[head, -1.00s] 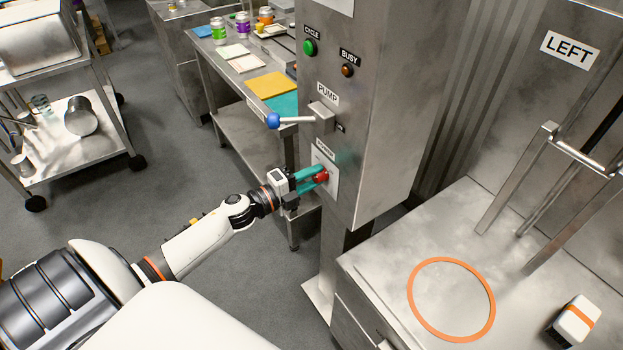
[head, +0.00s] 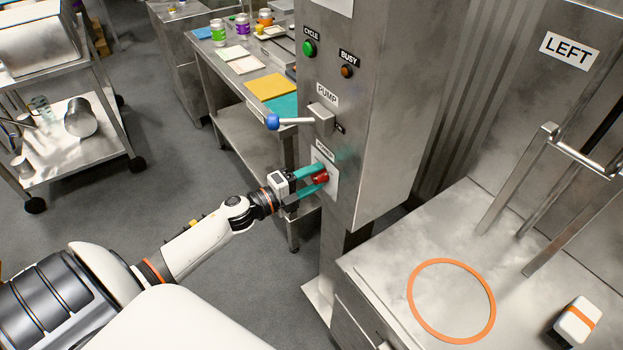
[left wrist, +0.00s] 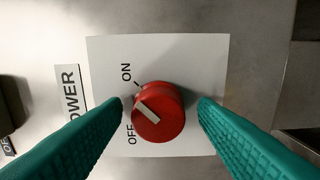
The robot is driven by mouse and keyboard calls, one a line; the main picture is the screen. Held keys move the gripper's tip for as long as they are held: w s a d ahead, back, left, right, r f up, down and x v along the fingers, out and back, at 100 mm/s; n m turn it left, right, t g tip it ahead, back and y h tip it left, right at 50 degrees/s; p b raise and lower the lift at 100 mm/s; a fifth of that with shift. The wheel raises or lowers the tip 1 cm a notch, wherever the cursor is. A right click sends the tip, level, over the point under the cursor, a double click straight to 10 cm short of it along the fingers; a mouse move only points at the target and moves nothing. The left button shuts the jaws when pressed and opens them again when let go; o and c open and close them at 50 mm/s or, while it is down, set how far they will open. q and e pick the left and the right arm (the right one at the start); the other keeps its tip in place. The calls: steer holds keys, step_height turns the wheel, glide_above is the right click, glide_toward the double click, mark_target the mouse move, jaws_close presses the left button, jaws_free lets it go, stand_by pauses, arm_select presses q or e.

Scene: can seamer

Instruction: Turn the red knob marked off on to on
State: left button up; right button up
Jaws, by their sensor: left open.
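The red knob (head: 321,177) sits on a white plate low on the front of the steel cabinet. In the left wrist view the knob (left wrist: 160,112) shows a pale pointer bar aimed to the upper left, roughly parallel to the short tick beside the ON mark (left wrist: 126,72). The OFF mark (left wrist: 131,134) is at the knob's lower left. My left gripper (head: 317,178) is open, its teal fingers on either side of the knob, with visible gaps in the left wrist view (left wrist: 160,105). My right gripper is not in view.
Above the knob, a pump lever with a blue ball (head: 272,121) sticks out to the left. Green (head: 309,48) and amber (head: 347,71) lamps sit higher. A steel bench with an orange ring (head: 412,300) stands right, a cart (head: 75,165) far left.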

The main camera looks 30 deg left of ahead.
arm_select(q)
steer(key=b+v, duration=0.1)
steer(key=v, duration=1.1)
steer(key=shift+b, duration=0.3)
